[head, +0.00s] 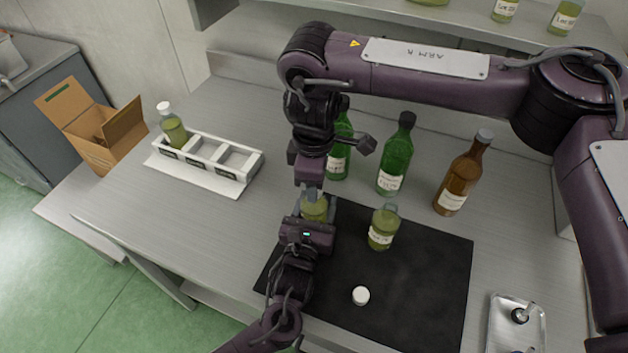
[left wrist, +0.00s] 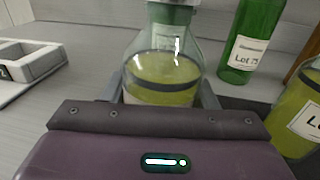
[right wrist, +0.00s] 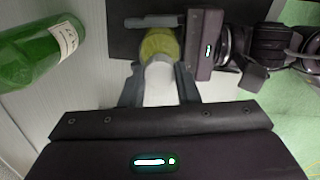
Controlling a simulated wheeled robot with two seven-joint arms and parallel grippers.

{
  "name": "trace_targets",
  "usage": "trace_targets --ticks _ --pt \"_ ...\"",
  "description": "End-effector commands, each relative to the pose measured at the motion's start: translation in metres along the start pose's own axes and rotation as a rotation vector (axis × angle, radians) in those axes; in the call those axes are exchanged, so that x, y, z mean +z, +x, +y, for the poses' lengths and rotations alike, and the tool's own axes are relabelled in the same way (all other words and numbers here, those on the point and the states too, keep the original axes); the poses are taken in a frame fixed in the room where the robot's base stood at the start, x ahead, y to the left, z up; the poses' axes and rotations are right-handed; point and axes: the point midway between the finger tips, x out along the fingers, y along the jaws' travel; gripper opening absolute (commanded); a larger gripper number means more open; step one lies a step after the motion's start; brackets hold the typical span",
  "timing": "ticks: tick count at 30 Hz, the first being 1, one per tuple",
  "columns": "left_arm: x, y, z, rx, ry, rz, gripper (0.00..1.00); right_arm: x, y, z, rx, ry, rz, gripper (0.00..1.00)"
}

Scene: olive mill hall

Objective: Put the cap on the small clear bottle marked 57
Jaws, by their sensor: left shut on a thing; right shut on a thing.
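A small clear bottle (head: 315,209) with yellow-green liquid stands upright at the mat's left edge; it fills the middle of the left wrist view (left wrist: 165,75). My left gripper (head: 308,222) is shut around its body. My right gripper (head: 312,187) points down over its neck, shut on a white cap (right wrist: 160,85), which lines up with the bottle in the right wrist view. Whether the cap touches the neck is hidden. I cannot read a 57 on the held bottle. A second small open bottle (head: 383,228) stands on the mat, its label too small to read.
Another white cap (head: 361,295) lies on the black mat (head: 420,290). Green bottles (head: 395,155) and a brown bottle (head: 462,175) stand behind. A white rack (head: 243,164) holding a capped bottle (head: 172,125) is left; a metal tray (head: 500,330) is front right.

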Motion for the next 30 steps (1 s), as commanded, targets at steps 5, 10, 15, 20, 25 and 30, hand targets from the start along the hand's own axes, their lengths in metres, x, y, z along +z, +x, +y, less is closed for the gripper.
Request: trace_targets --ticks 5,10,15,20,25,30 --pt "0.000 0.000 -0.001 -0.001 0.000 0.000 0.00 0.000 -0.001 0.001 0.003 -0.002 0.002 0.39" --pt "0.000 0.000 0.000 -0.001 0.000 0.001 0.00 0.000 -0.001 0.001 0.002 -0.003 0.001 0.50" --pt "0.000 0.000 0.000 -0.001 0.000 0.001 0.00 0.000 -0.001 0.001 0.001 -0.005 0.001 0.50" --pt "0.000 0.000 0.000 -0.001 0.000 0.001 0.00 0.000 -0.016 0.001 0.006 -0.006 0.001 0.50" --pt "0.000 0.000 0.000 -0.001 0.000 0.001 0.00 0.000 -0.038 0.001 0.004 -0.007 0.000 0.50" --pt "-0.001 0.000 0.000 -0.001 0.000 0.001 0.00 0.000 -0.045 0.000 0.001 -0.006 0.000 0.50"
